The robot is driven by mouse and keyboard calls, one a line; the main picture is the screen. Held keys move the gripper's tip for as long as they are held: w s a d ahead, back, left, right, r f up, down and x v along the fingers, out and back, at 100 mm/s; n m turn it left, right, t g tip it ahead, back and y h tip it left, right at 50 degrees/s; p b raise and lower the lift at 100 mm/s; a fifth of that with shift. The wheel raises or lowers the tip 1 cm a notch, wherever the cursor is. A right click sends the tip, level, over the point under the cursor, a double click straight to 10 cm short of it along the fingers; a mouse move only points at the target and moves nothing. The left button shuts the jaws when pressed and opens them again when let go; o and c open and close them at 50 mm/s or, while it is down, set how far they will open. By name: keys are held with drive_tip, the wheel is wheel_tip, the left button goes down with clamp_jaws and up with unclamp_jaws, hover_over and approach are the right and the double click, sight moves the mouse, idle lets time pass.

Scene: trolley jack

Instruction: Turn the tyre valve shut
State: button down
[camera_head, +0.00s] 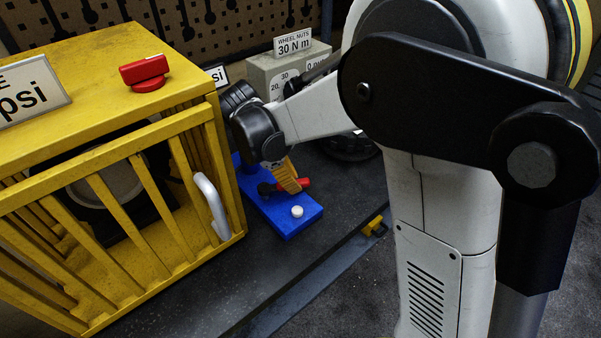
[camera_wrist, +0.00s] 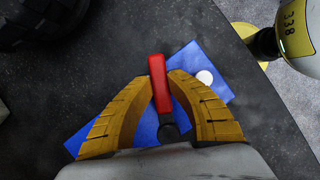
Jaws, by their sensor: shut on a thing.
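My gripper (camera_wrist: 160,88) has its two yellow-orange fingers closed on either side of a red lever (camera_wrist: 157,68). The lever ends in a dark round pivot (camera_wrist: 168,131) on a blue plate (camera_wrist: 88,130). A white round knob (camera_wrist: 205,78) sits on the plate to the right of the fingers. In the head view, the gripper (camera_head: 297,188) reaches down to the blue plate (camera_head: 285,225), and the red lever (camera_head: 305,182) shows partly behind it. A separate red knob (camera_head: 146,72) sits on top of the yellow cage, away from the gripper. I cannot tell which red part is the valve.
The yellow barred cage (camera_head: 60,145) with a white handle (camera_head: 212,205) stands close left of the blue plate. A grey box with a "WHEEL NUTS 30 N m" sign (camera_head: 293,44) stands behind. A yellow-and-silver object (camera_wrist: 290,45) is at upper right in the wrist view.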

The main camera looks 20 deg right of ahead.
drive_tip(key=shift+s+a+m+g+p, duration=0.15)
drive_tip(key=shift+s+m+g, duration=0.3)
drive_tip(key=shift+m, duration=0.45)
drive_tip(key=shift+s+a+m+g+p, duration=0.15)
drive_tip(key=shift+s+m+g, duration=0.1)
drive_tip(key=shift+s+m, duration=0.5)
drive_tip(key=shift+w+d+f+m, duration=0.1)
drive_tip(key=shift+m, duration=0.15)
drive_tip(key=c, duration=1.5)
unclamp_jaws()
drive_tip(key=shift+c, duration=0.2)
wheel_tip(320, 180, up, 10)
